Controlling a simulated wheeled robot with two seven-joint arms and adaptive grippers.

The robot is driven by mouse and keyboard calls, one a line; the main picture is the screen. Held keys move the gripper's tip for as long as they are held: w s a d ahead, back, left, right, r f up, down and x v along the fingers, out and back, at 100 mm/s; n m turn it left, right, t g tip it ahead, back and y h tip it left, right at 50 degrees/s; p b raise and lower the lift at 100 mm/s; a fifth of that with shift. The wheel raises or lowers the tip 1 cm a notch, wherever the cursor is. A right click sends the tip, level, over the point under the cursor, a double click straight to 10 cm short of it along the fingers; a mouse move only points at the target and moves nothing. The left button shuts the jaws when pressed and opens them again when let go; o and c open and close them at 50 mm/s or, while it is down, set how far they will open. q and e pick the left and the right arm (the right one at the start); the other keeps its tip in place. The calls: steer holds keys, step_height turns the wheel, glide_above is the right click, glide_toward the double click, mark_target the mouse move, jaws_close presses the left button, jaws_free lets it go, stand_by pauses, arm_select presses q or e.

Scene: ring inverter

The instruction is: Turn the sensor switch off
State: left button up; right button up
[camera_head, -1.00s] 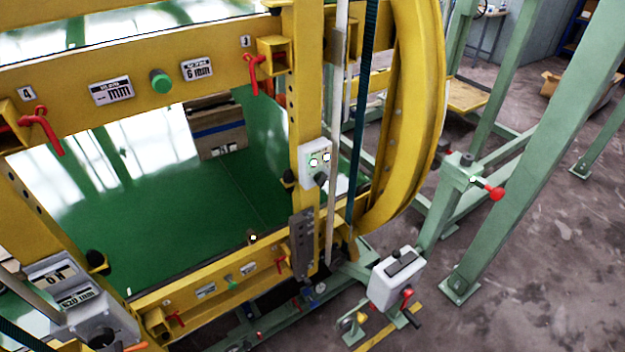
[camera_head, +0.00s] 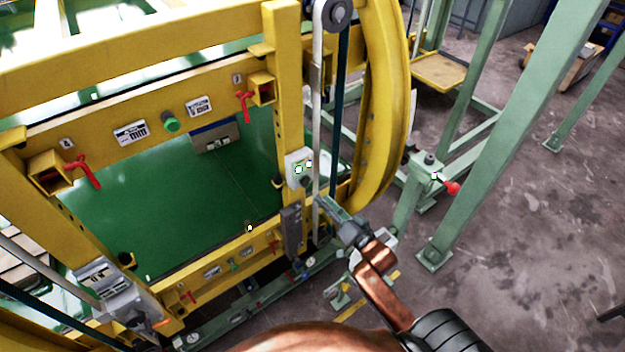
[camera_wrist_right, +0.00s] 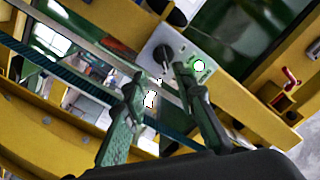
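A small light grey switch box (camera_head: 297,160) sits on the yellow upright post, with lit buttons and a black rotary knob (camera_head: 306,181) low on it. In the right wrist view the box (camera_wrist_right: 190,52) shows a lit green-ringed button and the black knob (camera_wrist_right: 163,56) just beyond the fingertips. My right gripper (camera_head: 325,205) is below and right of the box in the head view. In the right wrist view its two fingers (camera_wrist_right: 161,82) are apart with nothing held between them. The knob appears apart from the fingers. My left gripper is not in view.
The yellow ring frame (camera_head: 385,120) curves beside the post. A pale vertical bar (camera_head: 317,120) and a dark belt (camera_head: 342,110) run close to the box. Red-handled clamps (camera_head: 245,105) sit on the frame. A green stand with a red knob (camera_head: 452,188) is at right.

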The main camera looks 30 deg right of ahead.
mark_target(309, 183)
steer(key=w, duration=0.2)
steer(key=w+p, duration=0.1)
steer(key=w, duration=0.3)
steer(key=shift+w+a+r, duration=0.35)
steer(key=shift+w+p, duration=0.3)
steer(key=shift+w, duration=0.2)
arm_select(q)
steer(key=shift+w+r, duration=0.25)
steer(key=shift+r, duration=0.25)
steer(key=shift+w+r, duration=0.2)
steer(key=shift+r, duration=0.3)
arm_select(e)
steer(key=shift+c, duration=0.5)
jaws_close()
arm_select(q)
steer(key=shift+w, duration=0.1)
